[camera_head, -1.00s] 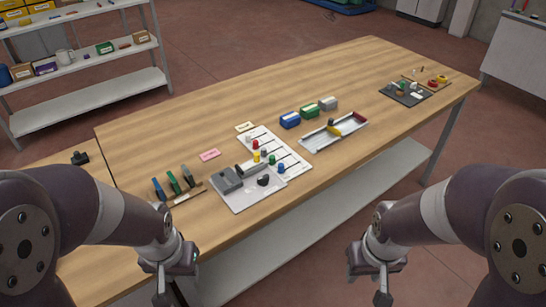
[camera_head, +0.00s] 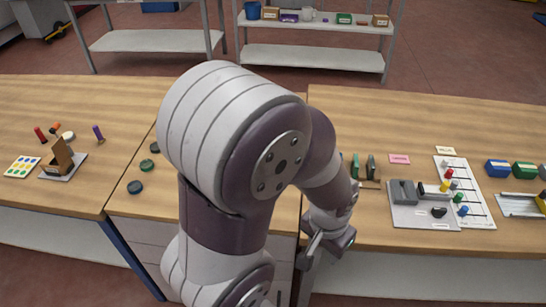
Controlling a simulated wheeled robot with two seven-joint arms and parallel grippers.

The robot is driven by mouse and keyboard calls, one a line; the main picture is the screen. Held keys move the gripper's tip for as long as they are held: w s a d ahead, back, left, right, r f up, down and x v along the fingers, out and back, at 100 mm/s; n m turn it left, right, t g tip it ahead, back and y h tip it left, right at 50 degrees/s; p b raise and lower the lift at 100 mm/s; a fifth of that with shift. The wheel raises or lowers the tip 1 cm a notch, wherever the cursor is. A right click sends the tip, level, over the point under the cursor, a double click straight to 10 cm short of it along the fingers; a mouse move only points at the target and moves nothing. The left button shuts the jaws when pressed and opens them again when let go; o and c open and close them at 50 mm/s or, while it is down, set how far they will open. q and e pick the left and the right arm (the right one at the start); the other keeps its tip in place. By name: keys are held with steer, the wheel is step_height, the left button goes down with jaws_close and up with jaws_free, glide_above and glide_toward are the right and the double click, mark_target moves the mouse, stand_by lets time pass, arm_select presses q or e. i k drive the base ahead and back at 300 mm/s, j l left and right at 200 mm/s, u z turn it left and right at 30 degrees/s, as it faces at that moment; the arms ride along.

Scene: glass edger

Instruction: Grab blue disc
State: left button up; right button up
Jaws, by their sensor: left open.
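Three dark round discs lie on the middle table section, left of my left arm: a far disc (camera_head: 154,147), a middle disc (camera_head: 147,165) and a near disc (camera_head: 135,187). They look dark green to teal; I cannot tell which one is blue. My left gripper (camera_head: 309,258) hangs at the table's front edge, right of the discs and well apart from them. It is open and empty. My left arm covers the middle of the view and part of the table. My right gripper is out of view.
Left of the discs are a small wooden stand (camera_head: 58,160), a card with coloured dots (camera_head: 22,166) and screwdrivers. Right of my arm are a grey tray (camera_head: 410,215), a white pegged board (camera_head: 475,213) and a blue box (camera_head: 498,168). Bare wood surrounds the discs.

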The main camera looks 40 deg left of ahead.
mark_target(134, 187)
steer(key=u, duration=2.65)
steer(key=i+j+z, duration=0.3)
steer(key=i+j, duration=0.85)
steer(key=j, duration=0.1)
